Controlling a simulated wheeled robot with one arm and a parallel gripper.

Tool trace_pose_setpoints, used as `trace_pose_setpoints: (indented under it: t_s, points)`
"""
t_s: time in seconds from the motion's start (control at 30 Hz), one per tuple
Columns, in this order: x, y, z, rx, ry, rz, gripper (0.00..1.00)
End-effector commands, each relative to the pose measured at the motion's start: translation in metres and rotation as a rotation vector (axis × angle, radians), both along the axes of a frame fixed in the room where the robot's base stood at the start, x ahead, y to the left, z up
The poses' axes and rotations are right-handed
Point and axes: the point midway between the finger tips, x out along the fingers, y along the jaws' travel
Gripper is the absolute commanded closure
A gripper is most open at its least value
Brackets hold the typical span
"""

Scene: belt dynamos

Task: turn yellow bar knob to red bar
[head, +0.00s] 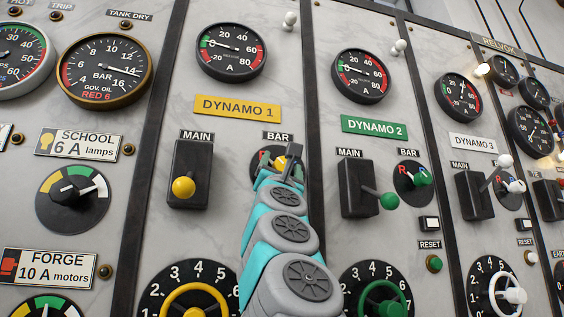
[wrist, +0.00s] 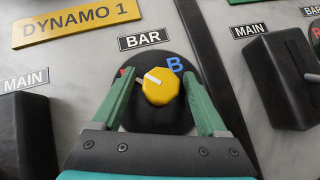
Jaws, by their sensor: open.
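The yellow bar knob (wrist: 162,90) sits on a round black dial (wrist: 160,122) under the BAR label on the DYNAMO 1 panel. A white pointer line on it aims to the upper left, toward a red mark mostly hidden by my left finger. A blue B (wrist: 174,64) is at its upper right. My gripper (wrist: 160,77) is open, with one green finger on each side of the knob. I cannot tell whether either finger touches it.
A black MAIN switch (head: 190,174) with a yellow ball handle stands left of the dial. Right of it, past a dark panel strip, is the DYNAMO 2 MAIN switch (head: 357,187) with a green handle. A yellow handwheel (head: 190,298) is below left.

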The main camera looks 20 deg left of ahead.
Motion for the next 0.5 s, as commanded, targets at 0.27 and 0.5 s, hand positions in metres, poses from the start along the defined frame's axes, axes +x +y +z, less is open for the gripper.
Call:
trace_pose_setpoints:
  t_s: [0.27, 0.5]
  points:
    - [-0.0001, -0.0004, -0.0001, 0.000, 0.000, 0.000, 0.49]
    - [-0.0001, -0.0004, 0.0000, 0.000, 0.000, 0.000, 0.76]
